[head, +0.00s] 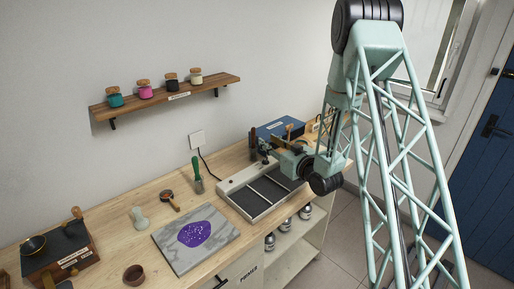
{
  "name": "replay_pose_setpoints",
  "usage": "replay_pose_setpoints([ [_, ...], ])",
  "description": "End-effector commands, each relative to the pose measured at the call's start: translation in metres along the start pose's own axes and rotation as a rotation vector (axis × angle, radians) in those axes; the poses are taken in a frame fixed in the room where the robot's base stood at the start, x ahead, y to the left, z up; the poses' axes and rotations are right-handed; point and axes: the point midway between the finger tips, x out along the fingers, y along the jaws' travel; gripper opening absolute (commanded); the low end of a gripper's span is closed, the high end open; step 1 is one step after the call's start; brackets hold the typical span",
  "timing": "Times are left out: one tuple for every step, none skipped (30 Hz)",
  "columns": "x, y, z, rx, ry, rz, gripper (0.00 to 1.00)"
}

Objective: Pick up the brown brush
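My gripper (263,152) is at the end of my pale green arm, above the back edge of a shallow tray with dark compartments (240,209). Its fingers point left and are small and dark, so I cannot tell whether they are open or shut, or whether they hold anything. I cannot identify the brown brush for certain. A small brown-handled tool with a dark, orange-edged head (169,200) lies on the wooden bench, left of the tray and apart from my gripper. A small brown item (289,131) shows by the blue box behind my gripper.
The blue box (283,127) stands close behind my wrist. A green-handled tool (196,174) is left of the tray. A grey marble slab with a purple patch (168,246) lies on the bench (102,236). A wall shelf (160,97) holds several corked jars.

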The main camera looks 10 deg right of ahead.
Motion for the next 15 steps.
replay_pose_setpoints([
  [-0.0002,-0.0001,0.0029,0.005,0.007,-0.003,0.28],
  [-0.0003,-0.0002,0.0038,0.006,0.012,-0.004,0.28],
  [-0.0004,-0.0003,0.0048,0.009,0.018,-0.006,0.28],
  [-0.0005,-0.0004,0.0056,0.01,0.021,-0.007,0.28],
  [-0.0006,-0.0005,0.0063,0.012,0.023,-0.007,0.28],
  [-0.0007,-0.0006,0.007,0.013,0.025,-0.008,0.28],
  [-0.0008,-0.0005,0.0072,0.013,0.027,-0.008,0.28],
  [-0.0008,-0.0006,0.0073,0.014,0.028,-0.009,0.28],
  [-0.0008,-0.0006,0.0072,0.014,0.029,-0.009,0.28],
  [-0.0008,-0.0006,0.0072,0.014,0.029,-0.009,0.28],
  [-0.0008,-0.0006,0.0071,0.014,0.029,-0.009,0.28],
  [-0.0008,-0.0005,0.0071,0.014,0.029,-0.009,0.28],
  [-0.0008,-0.0005,0.0071,0.014,0.029,-0.009,0.28],
  [-0.0008,-0.0005,0.0071,0.014,0.029,-0.009,0.28],
  [-0.0009,-0.0005,0.0071,0.014,0.029,-0.009,0.28],
])
